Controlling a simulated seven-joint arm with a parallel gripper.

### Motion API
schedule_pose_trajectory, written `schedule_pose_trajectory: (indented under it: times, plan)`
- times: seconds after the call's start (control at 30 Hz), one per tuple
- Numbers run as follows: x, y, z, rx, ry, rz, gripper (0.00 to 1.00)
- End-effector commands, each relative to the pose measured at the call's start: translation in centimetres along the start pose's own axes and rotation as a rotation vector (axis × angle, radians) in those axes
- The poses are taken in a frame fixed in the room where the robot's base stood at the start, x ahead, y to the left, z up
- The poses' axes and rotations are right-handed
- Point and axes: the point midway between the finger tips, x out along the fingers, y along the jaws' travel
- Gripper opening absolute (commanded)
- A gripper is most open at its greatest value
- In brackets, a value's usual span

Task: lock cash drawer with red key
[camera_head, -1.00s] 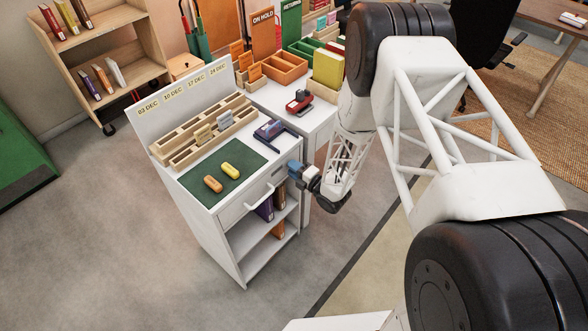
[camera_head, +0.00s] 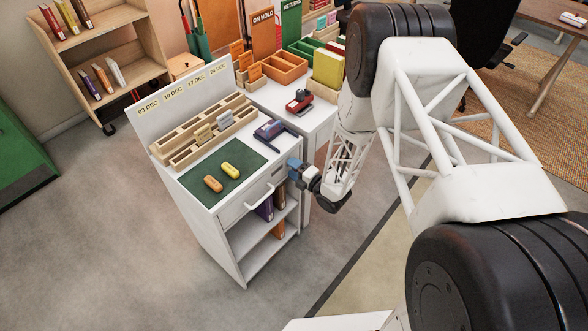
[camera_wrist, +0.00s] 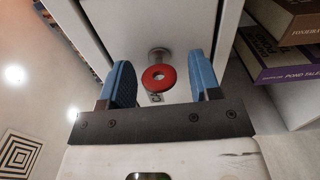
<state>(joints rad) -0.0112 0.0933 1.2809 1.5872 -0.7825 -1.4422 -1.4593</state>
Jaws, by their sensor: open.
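The cash drawer (camera_head: 238,208) is the white front with a bar handle (camera_head: 262,202) under the desk's top, and it looks closed. In the wrist view its white front (camera_wrist: 130,20) fills the upper middle. The red key (camera_wrist: 158,78) has a round head with a hole and sits at a round metal lock (camera_wrist: 158,54) on that front. My gripper (camera_wrist: 160,82) is open, its two blue fingers on either side of the key head with gaps on both sides. In the head view my gripper (camera_head: 292,170) is at the drawer front's right end, where the key is hidden.
Open shelves with books (camera_wrist: 284,50) lie below the drawer. On the desk top are a green mat (camera_head: 220,180) with an orange and a yellow object, a wooden card rack (camera_head: 200,130) and a dark blue device (camera_head: 270,132). The floor in front is clear.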

Motion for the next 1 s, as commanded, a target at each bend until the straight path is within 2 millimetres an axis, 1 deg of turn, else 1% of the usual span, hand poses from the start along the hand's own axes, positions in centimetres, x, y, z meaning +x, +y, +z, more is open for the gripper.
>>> schedule_pose_trajectory:
  times: [0.17, 0.27, 0.37, 0.7, 0.9, 1.0]
  plan:
    - [-0.5, 0.0, 0.0, 0.000, -0.001, 0.000, 0.57]
    - [-1.1, 0.0, 0.1, 0.000, -0.002, 0.000, 0.57]
    - [-1.9, 0.1, 0.1, 0.000, -0.002, 0.001, 0.57]
    - [-5.8, 0.0, 0.1, 0.000, -0.002, 0.000, 0.57]
    - [-7.3, 0.0, 0.0, 0.000, -0.001, 0.000, 0.57]
    - [-7.7, 0.0, 0.0, 0.000, -0.001, 0.000, 0.57]
